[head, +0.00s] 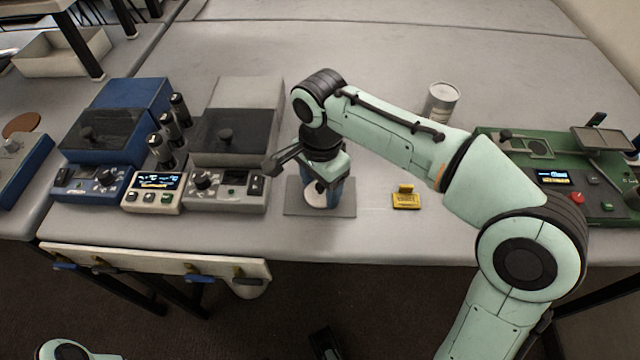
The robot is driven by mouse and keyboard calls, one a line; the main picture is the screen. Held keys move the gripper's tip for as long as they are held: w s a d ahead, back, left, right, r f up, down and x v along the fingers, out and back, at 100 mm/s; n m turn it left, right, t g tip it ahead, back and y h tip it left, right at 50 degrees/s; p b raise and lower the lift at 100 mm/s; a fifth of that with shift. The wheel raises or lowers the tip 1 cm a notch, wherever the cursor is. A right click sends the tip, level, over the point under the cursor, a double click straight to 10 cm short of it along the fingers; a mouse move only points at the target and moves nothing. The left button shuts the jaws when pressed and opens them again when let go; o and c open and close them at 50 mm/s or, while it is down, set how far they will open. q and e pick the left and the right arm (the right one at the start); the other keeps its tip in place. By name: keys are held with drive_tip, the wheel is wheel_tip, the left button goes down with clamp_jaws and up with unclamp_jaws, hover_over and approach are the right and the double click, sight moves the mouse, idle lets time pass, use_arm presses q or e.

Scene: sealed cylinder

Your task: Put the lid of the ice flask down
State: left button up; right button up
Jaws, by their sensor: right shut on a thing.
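I cannot tell whether the lid touches the flask. A dark tip at the bottom edge may be my left gripper (325,344); its jaws cannot be read.
Left of the mat stand a grey device (232,140), a small display box (153,192) and a blue device (115,120). To the right are a small yellow block (406,198), a white can (441,102) and a green console (560,180). Bare table lies around the yellow block.

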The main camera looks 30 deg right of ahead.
sight(320, 185)
drive_tip(key=o, duration=1)
use_arm(q)
drive_tip(key=shift+g, duration=0.4)
drive_tip(key=shift+s+r+p, duration=0.3)
drive_tip(key=shift+r+p, duration=0.3)
drive_tip(key=shift+p, duration=0.15)
drive_tip(key=shift+s+r+p, duration=0.25)
drive_tip(key=shift+r+p, duration=0.4)
drive_tip(key=shift+p, duration=0.05)
drive_tip(key=shift+s+r+p, duration=0.3)
drive_tip(key=shift+r+p, duration=0.3)
drive_tip(key=shift+p, duration=0.15)
use_arm(e)
drive_tip(key=shift+r, duration=6.15)
